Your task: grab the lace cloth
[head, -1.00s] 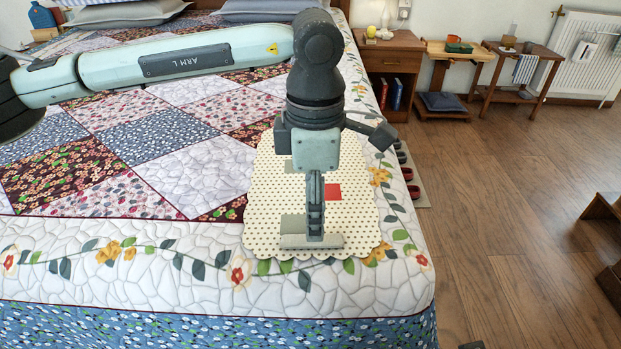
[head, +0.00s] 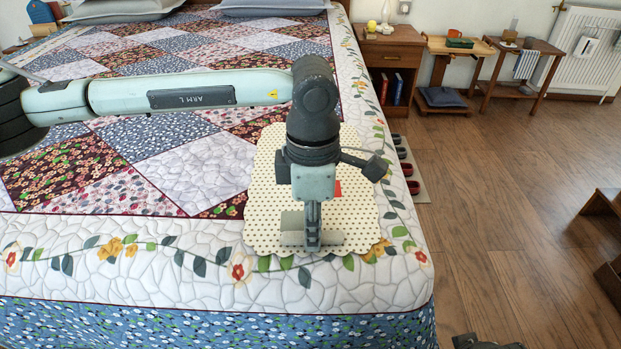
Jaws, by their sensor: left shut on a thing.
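The lace cloth (head: 262,190) is cream with small dark dots and a scalloped edge. It lies flat on the bed's near right corner. A red patch shows on it, partly behind my gripper, and a flat grey piece lies near its front edge. My left gripper (head: 312,243) points down over the cloth's front part. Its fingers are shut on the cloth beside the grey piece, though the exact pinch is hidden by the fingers. My right gripper is not in view; only a dark part of mine shows at the bottom edge.
The quilted bed (head: 190,270) fills the left and middle. A wooden nightstand (head: 392,60), a small bench and a side table stand along the back wall. Slippers (head: 408,169) lie beside the bed. The wooden floor (head: 500,200) at right is mostly clear.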

